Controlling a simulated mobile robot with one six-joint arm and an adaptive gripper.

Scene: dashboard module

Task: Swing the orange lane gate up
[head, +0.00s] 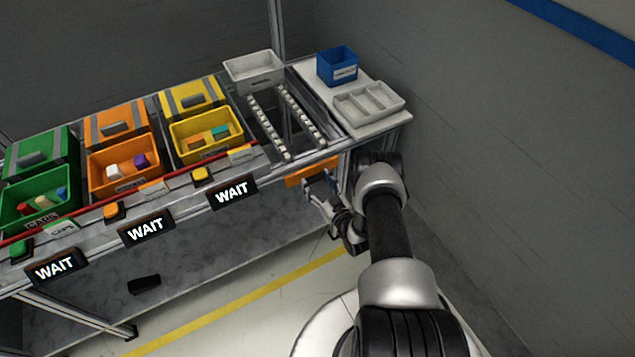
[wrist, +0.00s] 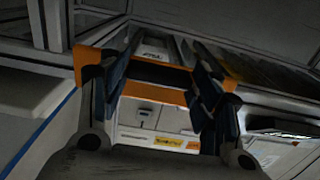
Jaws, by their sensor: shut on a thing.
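The orange lane gate (head: 311,172) is at the front end of the roller lane, at the right end of the bench's front edge. In the wrist view the orange gate (wrist: 170,94) spans the space between my fingers, with a dark strip along its middle. My gripper (head: 322,186) is at the gate from the front and below, shut on it. In the wrist view my gripper (wrist: 158,76) shows a dark finger on each side, overlapping the orange part. The exact contact is partly hidden by the fingers.
The roller lane (head: 284,115) is empty of bins along its front, with a white bin (head: 254,70) at its back. To its left are yellow (head: 206,134), orange (head: 125,166) and green bins (head: 38,203). A side shelf holds a blue box (head: 337,66) and grey tray (head: 368,104).

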